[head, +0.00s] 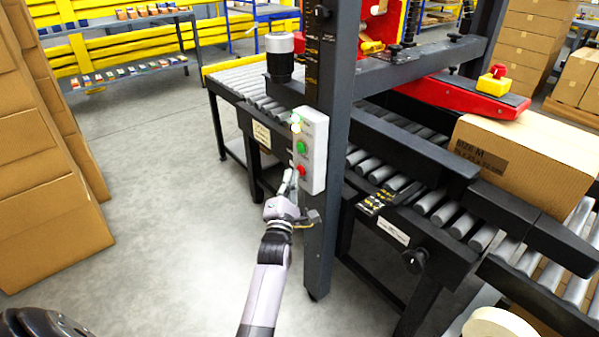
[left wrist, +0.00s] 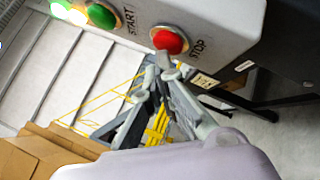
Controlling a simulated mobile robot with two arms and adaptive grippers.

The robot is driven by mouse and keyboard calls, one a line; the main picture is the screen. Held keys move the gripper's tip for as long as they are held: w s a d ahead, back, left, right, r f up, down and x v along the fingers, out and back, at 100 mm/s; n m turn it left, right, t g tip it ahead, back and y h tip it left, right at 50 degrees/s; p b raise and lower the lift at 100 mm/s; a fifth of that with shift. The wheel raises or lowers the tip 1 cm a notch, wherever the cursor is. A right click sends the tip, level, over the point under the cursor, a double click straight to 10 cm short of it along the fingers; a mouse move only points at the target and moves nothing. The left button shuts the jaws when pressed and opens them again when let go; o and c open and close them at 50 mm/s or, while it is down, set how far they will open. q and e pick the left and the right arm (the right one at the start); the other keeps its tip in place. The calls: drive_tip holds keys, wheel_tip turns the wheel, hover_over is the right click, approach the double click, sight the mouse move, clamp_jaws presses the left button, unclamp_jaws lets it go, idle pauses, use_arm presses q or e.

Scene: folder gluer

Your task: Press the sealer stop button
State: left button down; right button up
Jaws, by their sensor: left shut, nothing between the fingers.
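The red stop button (head: 301,171) is the lowest control on a grey control box (head: 315,155) fixed to the machine's dark post. In the left wrist view the stop button (left wrist: 170,40) is a round red dome beside the word STOP. My left gripper (head: 290,181) is shut and empty, with its fingertips close to the button. In the left wrist view my left gripper's tips (left wrist: 163,66) lie just below the button's lower edge; I cannot tell whether they touch it. My right gripper is in neither view.
A green start button (head: 300,147) and a glowing lamp (head: 296,125) sit above on the same box. The dark post (head: 324,225) stands right of my left gripper. A carton (head: 530,160) lies on the rollers at right. Grey floor (head: 170,200) is clear at left.

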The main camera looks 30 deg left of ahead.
use_arm(q)
drive_tip(key=shift+w+d, duration=0.1)
drive_tip(key=shift+w, duration=0.15)
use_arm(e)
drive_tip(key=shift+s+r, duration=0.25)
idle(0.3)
use_arm(q)
drive_tip(key=shift+s, duration=0.1)
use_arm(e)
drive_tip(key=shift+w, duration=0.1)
use_arm(q)
drive_tip(key=s+a+p, duration=0.2)
drive_tip(key=s+p, duration=0.2)
drive_tip(key=s, duration=0.2)
drive_tip(key=shift+s+a, duration=0.35)
drive_tip(key=shift+a, duration=0.05)
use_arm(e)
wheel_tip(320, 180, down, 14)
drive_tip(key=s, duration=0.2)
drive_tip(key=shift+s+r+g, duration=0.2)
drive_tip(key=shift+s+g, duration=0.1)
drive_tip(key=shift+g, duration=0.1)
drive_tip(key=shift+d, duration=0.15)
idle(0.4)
